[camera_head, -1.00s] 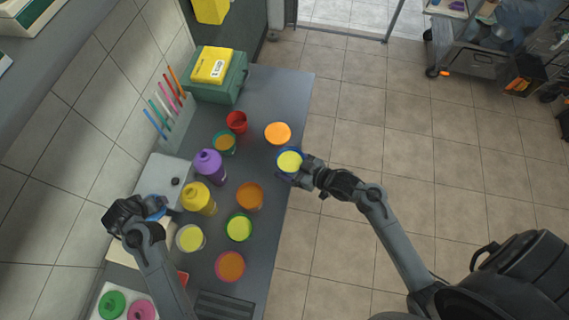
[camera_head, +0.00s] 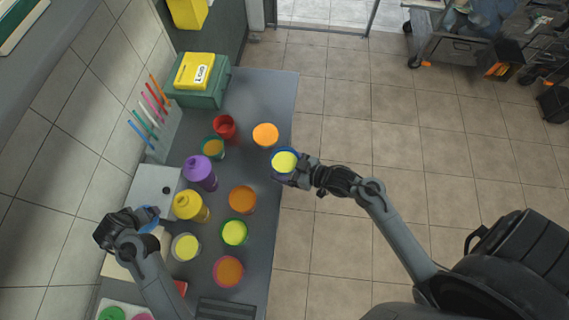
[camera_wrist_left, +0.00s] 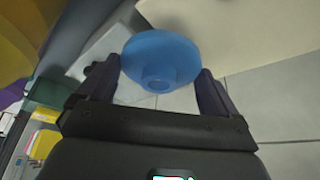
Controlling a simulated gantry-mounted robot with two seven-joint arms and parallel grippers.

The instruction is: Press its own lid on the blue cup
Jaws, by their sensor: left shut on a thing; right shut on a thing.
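The blue cup (camera_head: 277,155) stands near the right edge of the counter, with yellow-green contents showing at its open top. My right gripper (camera_head: 291,170) is shut on the blue cup from the right side. The blue lid (camera_wrist_left: 160,62) is between the fingers of my left gripper (camera_wrist_left: 160,88), which is shut on it. In the head view the lid (camera_head: 149,217) shows partly behind my left gripper (camera_head: 138,220), over the left side of the counter, far from the cup. Part of the lid is hidden by the gripper there.
Several filled cups, such as an orange one (camera_head: 265,134), a red one (camera_head: 224,127) and a green-rimmed one (camera_head: 234,233), fill the counter. A green box (camera_head: 199,92) stands at the far end.

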